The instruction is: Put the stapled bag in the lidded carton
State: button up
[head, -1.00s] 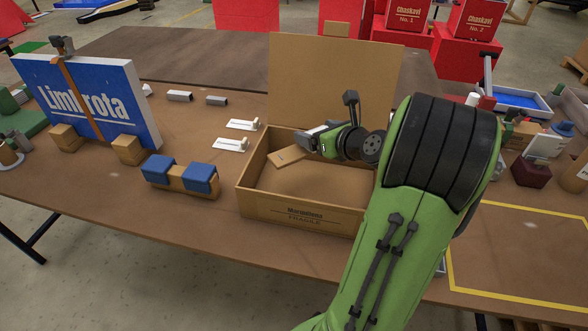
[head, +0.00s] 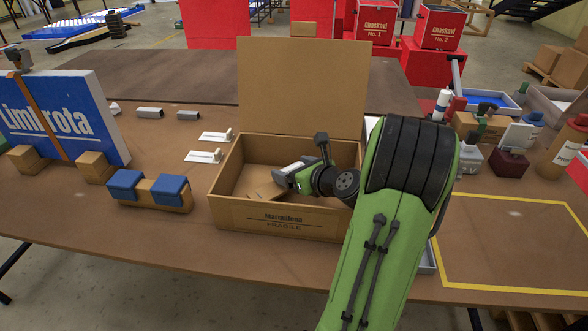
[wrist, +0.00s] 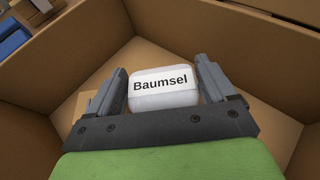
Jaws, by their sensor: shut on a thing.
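The lidded carton (head: 283,222) is a brown open box marked "Marmolona FRAGILE". Its lid (head: 302,88) stands upright at the back. In the wrist view my gripper (wrist: 163,90) is shut on a white, rounded packet labelled "Baumsel", which I take as the stapled bag (wrist: 163,101). A tan piece shows at the fingertips in the head view; I cannot tell whether it belongs to the bag. Whether the bag touches the carton floor is unclear.
A blue-topped wooden block (head: 150,190) and a blue "Limbrota" panel (head: 62,118) stand left of the carton. Two white fittings (head: 205,156) lie near its left side. A yellow-outlined area (head: 510,240) at right is clear. Jars and boxes crowd the far right.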

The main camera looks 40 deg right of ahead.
jog(key=shift+f, duration=0.3)
jog(key=o, duration=1.2)
jog(key=shift+c, duration=0.2)
jog(key=shift+r, duration=0.15)
jog(key=d+p+v, duration=0.1)
jog(key=p+v, duration=0.1)
jog(key=v, duration=0.5)
jog(key=shift+s+a+r, duration=0.25)
jog(key=shift+a+r, duration=0.3)
